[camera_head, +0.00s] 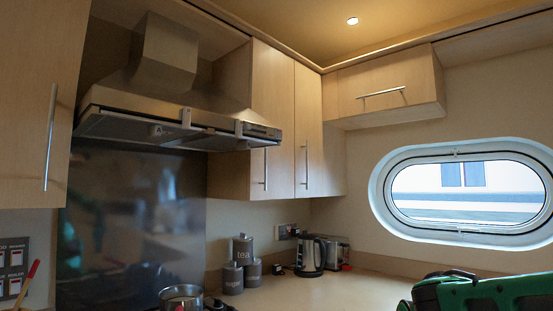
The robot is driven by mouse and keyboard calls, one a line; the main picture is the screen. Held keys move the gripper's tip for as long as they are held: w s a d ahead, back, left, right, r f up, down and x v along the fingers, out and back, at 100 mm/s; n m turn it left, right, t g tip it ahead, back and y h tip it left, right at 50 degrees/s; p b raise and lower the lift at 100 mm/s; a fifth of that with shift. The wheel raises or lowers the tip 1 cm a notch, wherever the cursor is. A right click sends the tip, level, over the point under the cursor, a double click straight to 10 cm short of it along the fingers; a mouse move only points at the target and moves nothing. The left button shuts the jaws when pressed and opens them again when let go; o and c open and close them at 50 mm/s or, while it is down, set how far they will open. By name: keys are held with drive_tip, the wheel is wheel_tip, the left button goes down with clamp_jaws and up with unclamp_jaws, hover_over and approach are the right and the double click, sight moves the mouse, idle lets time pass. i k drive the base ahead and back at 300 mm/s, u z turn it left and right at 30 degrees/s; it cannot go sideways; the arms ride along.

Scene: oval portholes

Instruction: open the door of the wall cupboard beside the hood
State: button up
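The steel cooker hood (170,115) hangs at the upper left over a dark splashback. To its right is a pale wood wall cupboard with two narrow doors, the nearer one (271,110) and the farther one (308,125). Each has a vertical bar handle, the nearer handle (265,168) and the farther handle (306,168). To the hood's left is another pale cupboard door (35,90) with a long vertical handle (49,137). These doors look shut. The hood partly hides the right cupboard's near side. My gripper is not in view.
A cupboard with a horizontal handle (381,94) hangs above the oval porthole (465,190). The worktop (330,288) holds canisters (243,250), a kettle (310,256), a toaster (336,252) and a pot (181,297). An unidentified green and black shape (480,293) fills the lower right.

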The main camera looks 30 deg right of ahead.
sight(271, 173)
drive_tip(key=z, duration=0.6)
drive_tip(key=k, duration=0.7)
drive_tip(key=z, duration=0.9)
drive_tip(key=k, duration=0.6)
drive_tip(key=z, duration=0.55)
drive_tip(key=i, duration=0.9)
drive_tip(key=u, duration=0.6)
drive_tip(key=i, duration=1)
drive_tip(key=u, duration=1.1)
drive_tip(key=i, duration=0.7)
drive_tip(key=u, duration=0.45)
